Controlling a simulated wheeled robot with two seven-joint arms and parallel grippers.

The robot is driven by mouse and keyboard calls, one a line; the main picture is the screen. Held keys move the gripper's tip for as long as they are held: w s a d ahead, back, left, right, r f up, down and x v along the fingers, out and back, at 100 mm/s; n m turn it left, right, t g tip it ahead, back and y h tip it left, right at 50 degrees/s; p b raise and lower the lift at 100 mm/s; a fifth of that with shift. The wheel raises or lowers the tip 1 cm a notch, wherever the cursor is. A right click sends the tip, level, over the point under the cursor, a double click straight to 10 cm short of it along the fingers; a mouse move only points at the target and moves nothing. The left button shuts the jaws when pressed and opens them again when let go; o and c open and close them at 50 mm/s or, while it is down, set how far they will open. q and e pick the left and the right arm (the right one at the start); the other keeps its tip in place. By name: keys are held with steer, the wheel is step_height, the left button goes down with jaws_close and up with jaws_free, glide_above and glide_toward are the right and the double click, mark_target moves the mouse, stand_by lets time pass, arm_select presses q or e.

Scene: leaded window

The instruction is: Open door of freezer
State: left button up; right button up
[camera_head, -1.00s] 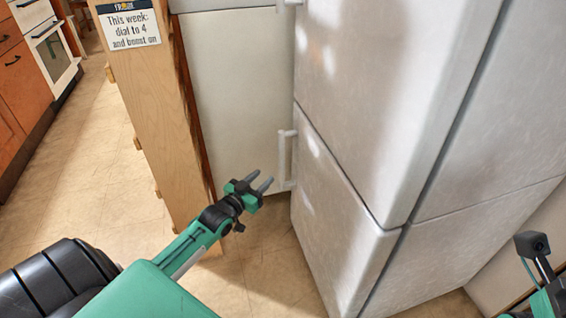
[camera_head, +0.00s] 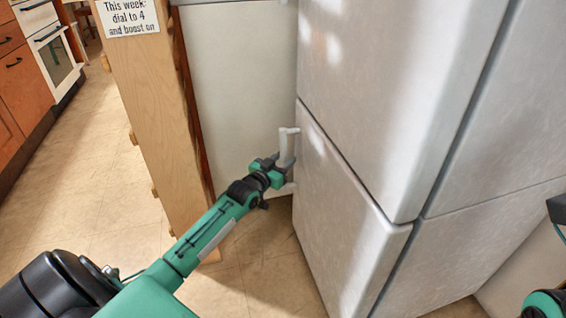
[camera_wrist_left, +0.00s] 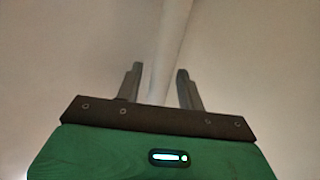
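The freezer appears as the lower white door (camera_head: 340,225) of a tall fridge unit. Its pale upright handle (camera_head: 286,145) is on the door's left edge, near the top. The door looks closed. My left gripper (camera_head: 279,163) is at the lower part of this handle. In the left wrist view, the handle bar (camera_wrist_left: 170,50) runs between the two fingers of my left gripper (camera_wrist_left: 160,85), which stand apart with gaps beside the bar. Parts of my right arm show at the right edge; its fingers do not show.
The upper fridge door (camera_head: 380,90) is closed above. A wooden panel (camera_head: 150,110) with a paper sign (camera_head: 128,17) stands left of a white panel (camera_head: 240,90). Open floor (camera_head: 90,180) lies to the left, with an oven and orange cabinets beyond.

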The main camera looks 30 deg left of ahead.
arm_select(q)
jaws_close()
steer(key=shift+s, duration=0.1)
